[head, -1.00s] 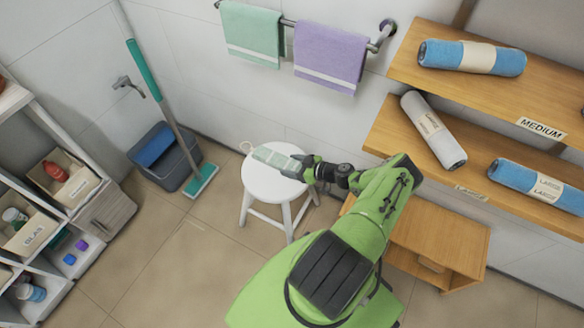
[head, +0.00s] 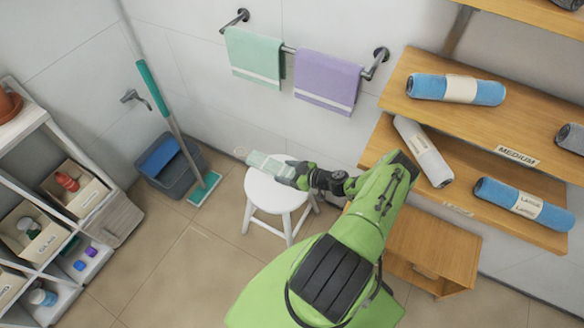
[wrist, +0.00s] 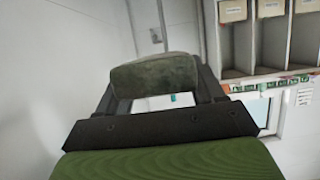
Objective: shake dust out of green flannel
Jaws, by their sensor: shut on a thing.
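My gripper (head: 287,172) is shut on the green flannel (head: 264,162), a pale green, lighter-banded piece held out to the left above or over the back of the white stool. A small pale loop shows at its far left end. In the wrist view, a dusty grey-green folded end of the flannel (wrist: 155,75) sits between the two dark fingers of my gripper (wrist: 163,88). Whether the flannel touches the stool is hard to tell.
The white stool (head: 268,201) stands under the flannel. A mop (head: 204,188) and bucket (head: 181,178) are to its left. A rail holds a mint towel (head: 252,55) and a purple towel (head: 327,80). Wooden shelves (head: 425,104) with rolled towels are at right.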

